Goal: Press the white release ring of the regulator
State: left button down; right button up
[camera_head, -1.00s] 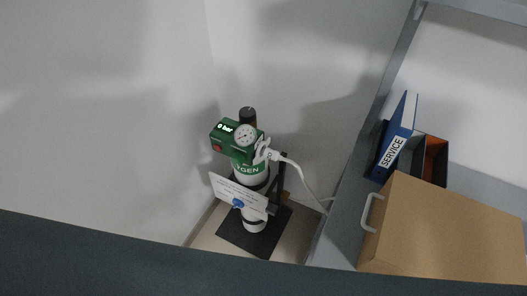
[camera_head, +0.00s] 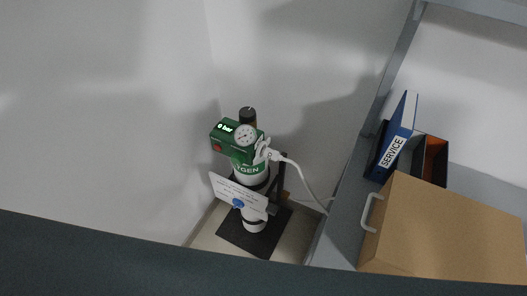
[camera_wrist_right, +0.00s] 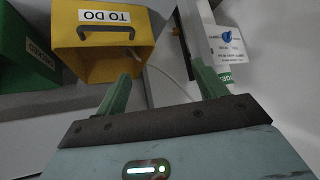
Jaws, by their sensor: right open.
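The green regulator (camera_head: 229,139) sits on top of an upright oxygen cylinder (camera_head: 249,171) in the corner, in the head view. It has a lit display, a red button and a round white gauge (camera_head: 246,135). The white release ring (camera_head: 263,152) is at its right side, where a white hose (camera_head: 308,178) joins; its exact outline is too small to tell. My right gripper (camera_wrist_right: 161,86) is open and empty in the right wrist view. The cylinder shows there beyond the right finger (camera_wrist_right: 227,75); the regulator and ring are not visible there. My left gripper is out of view.
A white sign (camera_head: 238,193) hangs on the cylinder's front. A grey shelf to the right holds a blue SERVICE binder (camera_head: 398,134) and a cardboard-coloured box (camera_head: 445,228). The right wrist view shows a yellow TO DO box (camera_wrist_right: 100,40) and a green box (camera_wrist_right: 25,50).

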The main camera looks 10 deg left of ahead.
jog(key=shift+d, duration=0.15)
jog(key=c, duration=1.3)
grip_shut()
dwell(0.3)
